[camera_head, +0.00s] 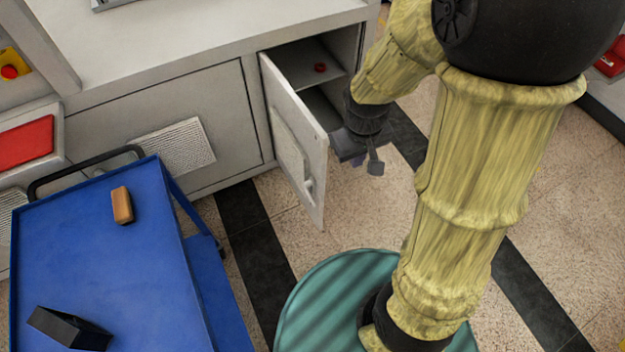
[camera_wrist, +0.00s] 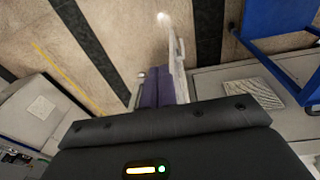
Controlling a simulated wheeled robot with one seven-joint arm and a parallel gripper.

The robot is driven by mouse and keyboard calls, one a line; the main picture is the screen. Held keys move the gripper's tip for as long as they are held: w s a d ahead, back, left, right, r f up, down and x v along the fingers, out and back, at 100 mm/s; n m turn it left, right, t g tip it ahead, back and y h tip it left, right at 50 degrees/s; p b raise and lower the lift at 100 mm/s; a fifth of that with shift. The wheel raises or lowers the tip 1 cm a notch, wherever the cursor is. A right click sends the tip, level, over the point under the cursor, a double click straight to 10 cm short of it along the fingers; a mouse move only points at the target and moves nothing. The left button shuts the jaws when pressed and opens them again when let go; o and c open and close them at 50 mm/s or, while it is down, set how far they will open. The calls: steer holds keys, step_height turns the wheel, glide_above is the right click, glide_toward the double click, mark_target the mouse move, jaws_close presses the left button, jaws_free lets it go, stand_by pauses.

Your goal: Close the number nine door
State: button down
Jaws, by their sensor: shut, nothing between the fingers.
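A pale grey cabinet door (camera_head: 297,145) stands open, swung out from the left side of its opening. My gripper (camera_head: 365,160) is to the right of the door, in front of the open compartment, near the door's free edge. In the wrist view the purple fingers (camera_wrist: 158,88) are together and empty, with the door (camera_wrist: 178,70) seen nearly edge-on close beside them. I cannot tell whether they touch it.
The open compartment has a shelf (camera_head: 308,62) with a small red object (camera_head: 320,68) on it. A blue cart (camera_head: 100,255) stands at the left, carrying a wooden-brown block (camera_head: 122,205) and a black box (camera_head: 68,328).

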steer(key=w+a+f+n+t+h+b, duration=0.1)
steer(key=w+a+f+n+h+b, duration=0.2)
steer(key=a+f+n, duration=0.6)
steer(key=w+a+f+n+t+h+b, duration=0.1)
steer(key=w+a+f+n+h+b, duration=0.3)
steer(key=f, duration=1.2)
steer(key=w+a+n+b, duration=0.1)
steer(key=w+a+n, duration=0.3)
steer(key=a+n, duration=0.1)
steer(key=shift+w+a+f+n+h, duration=0.15)
steer(key=shift+a+n+h, duration=0.2)
steer(key=shift+n, duration=0.15)
glide_toward(320, 178)
step_height(320, 178, down, 4)
steer(key=d, duration=0.1)
steer(key=w+d, duration=0.1)
steer(key=d, duration=0.1)
steer(key=shift+f, duration=0.15)
steer(key=shift+w+d, duration=0.2)
steer(key=shift+d, duration=0.25)
